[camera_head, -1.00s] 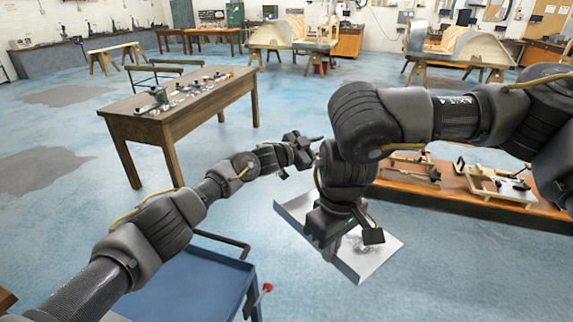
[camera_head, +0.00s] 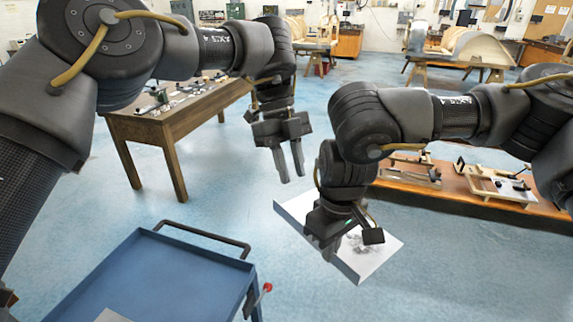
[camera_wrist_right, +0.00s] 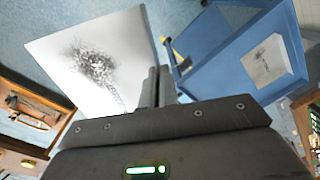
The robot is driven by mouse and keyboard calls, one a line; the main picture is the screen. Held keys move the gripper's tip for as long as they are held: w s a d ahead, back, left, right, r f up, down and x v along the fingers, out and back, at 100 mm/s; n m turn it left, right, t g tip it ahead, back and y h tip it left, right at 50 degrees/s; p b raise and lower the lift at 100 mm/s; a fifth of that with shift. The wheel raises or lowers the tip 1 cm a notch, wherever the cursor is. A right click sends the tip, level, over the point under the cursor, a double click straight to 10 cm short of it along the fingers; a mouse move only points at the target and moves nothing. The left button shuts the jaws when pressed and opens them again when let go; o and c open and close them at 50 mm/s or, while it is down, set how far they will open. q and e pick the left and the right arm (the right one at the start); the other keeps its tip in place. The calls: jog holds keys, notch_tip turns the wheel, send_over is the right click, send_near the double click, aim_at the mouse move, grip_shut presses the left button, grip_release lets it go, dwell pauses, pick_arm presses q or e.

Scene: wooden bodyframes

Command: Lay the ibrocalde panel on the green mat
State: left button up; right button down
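A large thin white panel (camera_head: 378,262) with a dark speckled print is at the lower centre of the head view. It also shows in the right wrist view (camera_wrist_right: 75,50). I cannot read a name on it. My right gripper (camera_head: 327,252) points down at the panel's near-left edge. Its fingers (camera_wrist_right: 158,85) are close together and appear shut on that edge. The panel looks held above the floor. My left gripper (camera_head: 291,168) hangs fingers down, left of and above the right one, empty, with a gap between its fingers. No green mat is in view.
A blue cart (camera_head: 165,275) with a dark handle stands at lower left. It bears a pale printed sheet or panel (camera_wrist_right: 268,62). A wooden table (camera_head: 150,130) with tools is behind. A low wooden bench (camera_head: 450,200) with fixtures is at right. Blue floor lies between.

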aim_at(298, 230)
pick_arm(q)
jog(key=x, duration=0.7)
jog(key=a+x, duration=0.1)
jog(key=x, duration=0.3)
jog(key=shift+s+d+f, duration=0.1)
jog(key=shift+s+f, duration=0.15)
jog(key=shift+f, duration=0.1)
grip_shut()
pick_arm(e)
jog(key=c, duration=2.1)
grip_release()
jog(key=o, duration=0.5)
